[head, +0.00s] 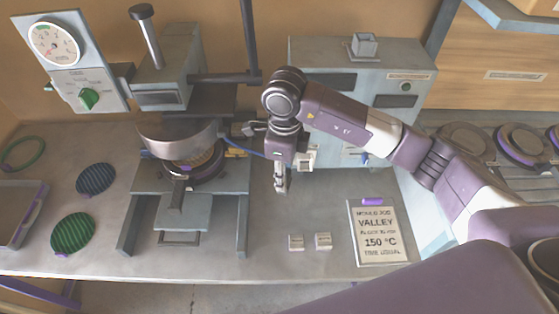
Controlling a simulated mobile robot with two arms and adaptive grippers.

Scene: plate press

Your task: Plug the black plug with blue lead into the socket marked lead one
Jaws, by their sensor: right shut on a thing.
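My right gripper (280,187) points down in front of the grey control box (330,108), above the bench. It is shut, with a blue lead (247,152) running to it from the press on the left. The plug itself is mostly hidden by the fingers and too small to make out. A pale socket-like block (306,158) shows on the lower front of the box, just right of the gripper and partly behind my arm. Its marking cannot be read, so I cannot tell which socket is lead one. My left gripper is out of view.
The heated press (180,135) stands left of the gripper. Two small pale blocks (323,240) and a job card (379,235) lie on the bench in front. Green (73,233) and dark blue (95,178) ribbed discs lie at left.

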